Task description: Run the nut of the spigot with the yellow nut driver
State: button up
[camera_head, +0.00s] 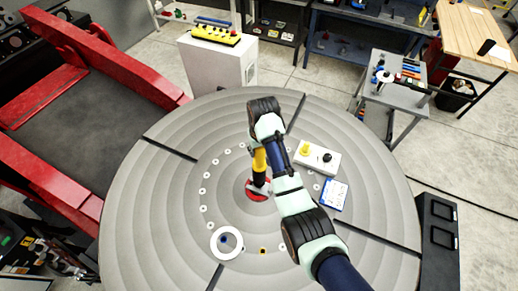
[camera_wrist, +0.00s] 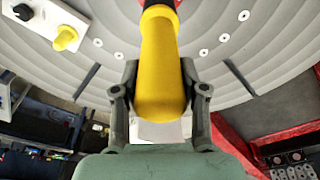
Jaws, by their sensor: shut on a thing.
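The yellow nut driver (camera_head: 259,160) is in my gripper and stands roughly upright over the middle of the round table. My gripper (camera_wrist: 160,85) is shut on its yellow handle (camera_wrist: 159,60), with one finger on each side. The driver's lower end is dark in the head view and meets or sits just above the red spigot base (camera_head: 252,193) at the table's centre. The nut is hidden, and I cannot tell if the driver is seated on it. The wrist view shows only a sliver of red beyond the handle.
The grey round table (camera_head: 150,200) has radial slots. A white block (camera_head: 312,164) with a yellow and a black knob, also in the wrist view (camera_wrist: 70,22), stands right of the spigot. A blue-and-white plate (camera_head: 333,194) and a white ring (camera_head: 226,256) lie nearby. A red frame (camera_head: 60,120) flanks the left.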

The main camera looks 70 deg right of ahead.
jog(key=shift+f+b, duration=0.55)
jog(key=shift+f, duration=3.35)
dwell(3.3)
